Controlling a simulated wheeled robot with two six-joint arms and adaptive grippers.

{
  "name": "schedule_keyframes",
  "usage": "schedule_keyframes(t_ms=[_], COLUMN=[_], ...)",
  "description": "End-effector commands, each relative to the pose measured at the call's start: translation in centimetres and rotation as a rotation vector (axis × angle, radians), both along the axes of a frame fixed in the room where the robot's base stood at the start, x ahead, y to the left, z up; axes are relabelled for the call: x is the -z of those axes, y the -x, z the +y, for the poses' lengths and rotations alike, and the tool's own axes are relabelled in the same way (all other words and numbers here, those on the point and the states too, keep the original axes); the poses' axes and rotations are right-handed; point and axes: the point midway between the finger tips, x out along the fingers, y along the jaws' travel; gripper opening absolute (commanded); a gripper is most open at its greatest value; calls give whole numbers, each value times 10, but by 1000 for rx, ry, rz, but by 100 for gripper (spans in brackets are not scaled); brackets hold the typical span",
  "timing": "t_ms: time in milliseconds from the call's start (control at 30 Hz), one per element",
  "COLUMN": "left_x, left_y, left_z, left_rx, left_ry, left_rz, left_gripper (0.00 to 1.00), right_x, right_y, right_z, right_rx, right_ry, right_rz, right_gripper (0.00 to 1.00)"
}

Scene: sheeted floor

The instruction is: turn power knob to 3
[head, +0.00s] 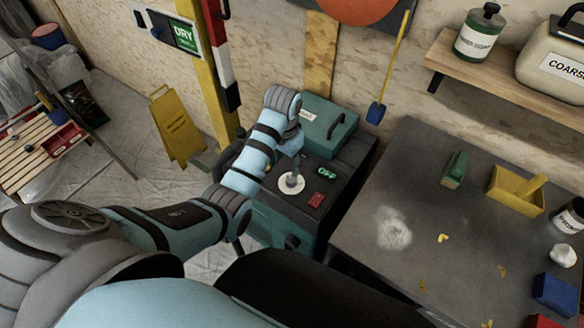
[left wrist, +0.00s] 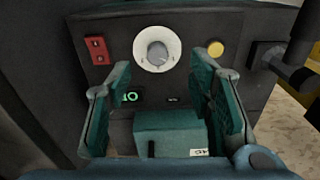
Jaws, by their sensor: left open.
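The power knob (head: 292,182) is grey on a round white dial, on top of a dark and teal machine (head: 270,222). It also shows in the left wrist view (left wrist: 157,53). My left gripper (head: 291,143) is above the knob. In the left wrist view its two teal fingers (left wrist: 163,68) are spread, with the knob just beyond and between their tips, and nothing held. The dial's marks are too small to read. My right gripper is out of view.
A red switch (head: 317,200) sits beside the dial, and a yellow button (left wrist: 216,48) is on its other side. A teal box (head: 326,123) stands at the panel's back. A dark workbench (head: 400,190) with a yellow tray (head: 516,200) is to the right.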

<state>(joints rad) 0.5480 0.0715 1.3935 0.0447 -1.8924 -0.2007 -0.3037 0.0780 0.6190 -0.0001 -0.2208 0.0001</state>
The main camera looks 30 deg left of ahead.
Motion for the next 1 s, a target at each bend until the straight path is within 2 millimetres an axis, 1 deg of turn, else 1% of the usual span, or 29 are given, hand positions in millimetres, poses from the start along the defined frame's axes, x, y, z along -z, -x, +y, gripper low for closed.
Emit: schedule_keyframes(t_ms=[33, 100, 167, 233, 267, 367, 500, 600, 700, 833, 1000], left_x=[-19, -34, -39, -34, -29, -5, 38, 67, 88, 101, 103], left_y=[-13, -22, -26, -28, -27, -27, -26, -26, -26, -27, -27], left_z=[-2, -5, -6, -6, -7, -7, -7, -7, -7, -7, -7], left_rx=[11, 26, 32, 35, 35, 35, 35, 35, 35, 35, 35], left_ry=[8, 16, 20, 20, 20, 20, 20, 20, 20, 20, 20], left_rz=[17, 37, 47, 53, 54, 54, 54, 54, 52, 50, 49], left_gripper=[48, 48, 48, 48, 48, 48, 48, 48, 48, 48, 48], right_x=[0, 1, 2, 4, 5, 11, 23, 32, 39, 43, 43], right_y=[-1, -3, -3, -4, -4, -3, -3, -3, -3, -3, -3], right_z=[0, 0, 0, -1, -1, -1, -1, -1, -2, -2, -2], right_rx=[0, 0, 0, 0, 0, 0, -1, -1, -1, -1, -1], right_ry=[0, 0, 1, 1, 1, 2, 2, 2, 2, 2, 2], right_rz=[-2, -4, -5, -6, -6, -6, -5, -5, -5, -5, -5], right_gripper=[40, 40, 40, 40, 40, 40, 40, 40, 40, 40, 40])
